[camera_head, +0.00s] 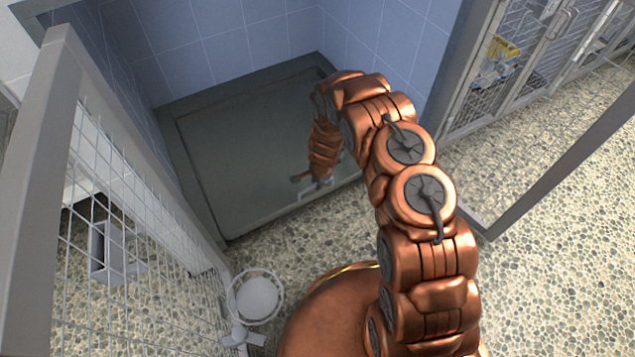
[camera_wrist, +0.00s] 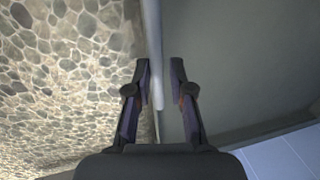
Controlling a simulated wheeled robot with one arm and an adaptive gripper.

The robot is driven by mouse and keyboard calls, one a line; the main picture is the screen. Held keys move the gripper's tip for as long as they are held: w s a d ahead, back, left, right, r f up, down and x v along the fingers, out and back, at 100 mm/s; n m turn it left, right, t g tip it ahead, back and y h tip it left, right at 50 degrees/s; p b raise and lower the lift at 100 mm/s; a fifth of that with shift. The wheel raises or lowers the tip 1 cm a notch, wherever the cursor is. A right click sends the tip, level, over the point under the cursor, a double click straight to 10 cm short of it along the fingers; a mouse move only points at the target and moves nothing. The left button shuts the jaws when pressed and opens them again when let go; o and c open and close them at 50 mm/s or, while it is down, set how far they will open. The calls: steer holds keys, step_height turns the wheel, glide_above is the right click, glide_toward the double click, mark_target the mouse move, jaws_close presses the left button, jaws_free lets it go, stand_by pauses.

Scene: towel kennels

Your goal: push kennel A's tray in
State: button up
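A grey-green tray (camera_head: 235,150) lies flat on the floor of the blue-tiled kennel in the head view. No letter on this kennel is readable. My gripper (camera_head: 310,181) points down at the tray's front edge, right of its middle. A small pale part (camera_head: 308,193) of that edge shows just by the fingers. In the wrist view my gripper (camera_wrist: 159,68) has its fingers apart. The pale tray rim (camera_wrist: 153,45) runs in line with the gap between them, and the tray's grey surface (camera_wrist: 225,60) is on the right. I cannot tell whether the fingers touch the rim.
An open mesh door (camera_head: 110,200) stands at the left, with a white bowl (camera_head: 257,297) in a ring holder near its foot. Another open door frame (camera_head: 560,160) is at the right, and mesh-fronted kennels (camera_head: 530,60) stand behind it. Pebbled floor (camera_head: 550,270) is clear at the right.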

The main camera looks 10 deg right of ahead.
steer(key=o, duration=0.3)
steer(key=shift+w+r, duration=0.1)
steer(key=shift+w, duration=0.1)
steer(key=shift+o, duration=0.4)
steer(key=shift+s+a, duration=0.1)
steer(key=shift+a, duration=0.05)
steer(key=shift+s, duration=0.1)
step_height(320, 180, up, 12)
steer(key=s, duration=0.2)
steer(key=shift+d+f, duration=0.2)
steer(key=shift+d, duration=0.15)
steer(key=shift+r, duration=0.1)
